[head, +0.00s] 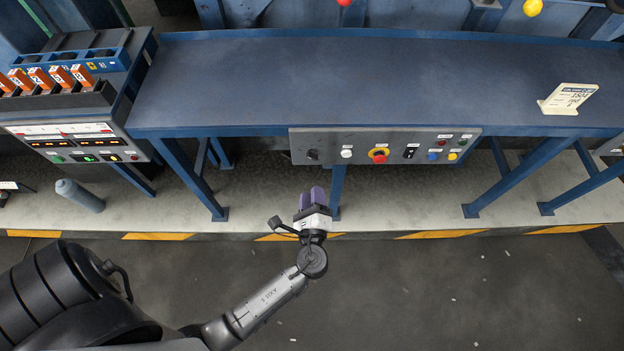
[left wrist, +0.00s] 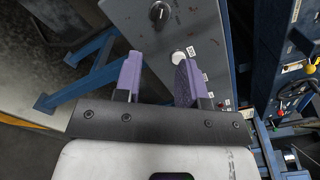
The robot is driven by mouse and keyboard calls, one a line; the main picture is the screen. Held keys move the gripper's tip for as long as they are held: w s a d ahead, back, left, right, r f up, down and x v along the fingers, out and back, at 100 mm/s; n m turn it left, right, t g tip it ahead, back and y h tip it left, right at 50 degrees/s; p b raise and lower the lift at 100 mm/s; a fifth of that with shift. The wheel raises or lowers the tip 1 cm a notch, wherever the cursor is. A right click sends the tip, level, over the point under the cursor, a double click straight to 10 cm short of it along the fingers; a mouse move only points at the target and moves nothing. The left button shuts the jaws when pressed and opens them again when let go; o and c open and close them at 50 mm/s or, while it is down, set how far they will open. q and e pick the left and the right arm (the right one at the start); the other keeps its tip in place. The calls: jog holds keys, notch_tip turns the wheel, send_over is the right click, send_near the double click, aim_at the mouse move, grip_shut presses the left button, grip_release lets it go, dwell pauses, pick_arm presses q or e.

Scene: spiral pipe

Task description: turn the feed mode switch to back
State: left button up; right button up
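A grey control panel (head: 385,147) hangs under the front edge of the blue bench. At its left end is a black rotary knob (head: 313,154), with a white button (head: 347,154) beside it. Labels are too small to read, so I cannot confirm which control is the feed mode switch. My left gripper (head: 312,194) is below and in front of the panel's left end, apart from it. In the left wrist view, the knob (left wrist: 160,13) lies beyond the purple fingers (left wrist: 158,77), which stand apart and empty. The right finger partly overlaps the area by the white button (left wrist: 178,57).
The panel also carries a red button on yellow (head: 379,155), a black switch (head: 409,152) and small coloured buttons. Blue bench legs (head: 190,178) stand either side. The bench top (head: 350,80) is mostly clear, with a sign (head: 568,99) at right.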

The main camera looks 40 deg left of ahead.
pick_arm(q)
jog(key=shift+v, duration=1.15)
